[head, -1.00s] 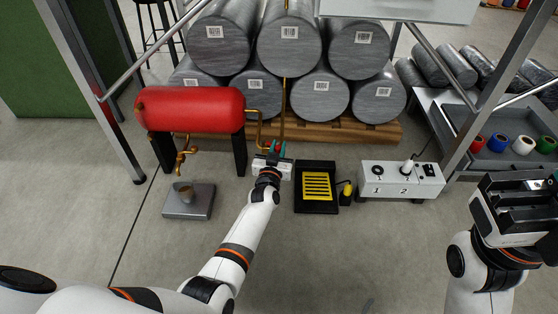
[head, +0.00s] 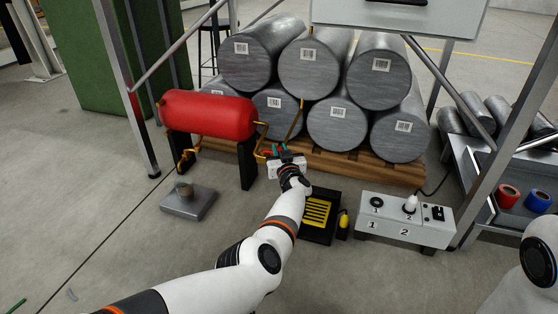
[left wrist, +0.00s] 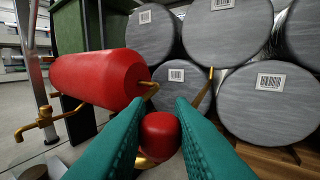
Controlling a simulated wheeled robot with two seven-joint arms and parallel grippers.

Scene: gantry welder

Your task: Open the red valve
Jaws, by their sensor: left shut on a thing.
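The red valve (left wrist: 160,136) shows as a rounded red knob between the green fingers of my left gripper in the left wrist view. My left gripper (head: 279,151) is shut on it, at the brass pipe (head: 263,142) to the right of the red tank (head: 208,115). In the head view the gripper mostly hides the valve. The tank also shows in the left wrist view (left wrist: 98,78). My right gripper is out of view; only part of that arm shows at the right edge.
Stacked grey cylinders (head: 314,65) lie on a wooden pallet (head: 375,169) behind the gripper. A grey plate with a small cup (head: 184,190), a black and yellow pad (head: 318,214) and a white control box (head: 405,220) are on the floor. A metal frame post (head: 505,110) stands at right.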

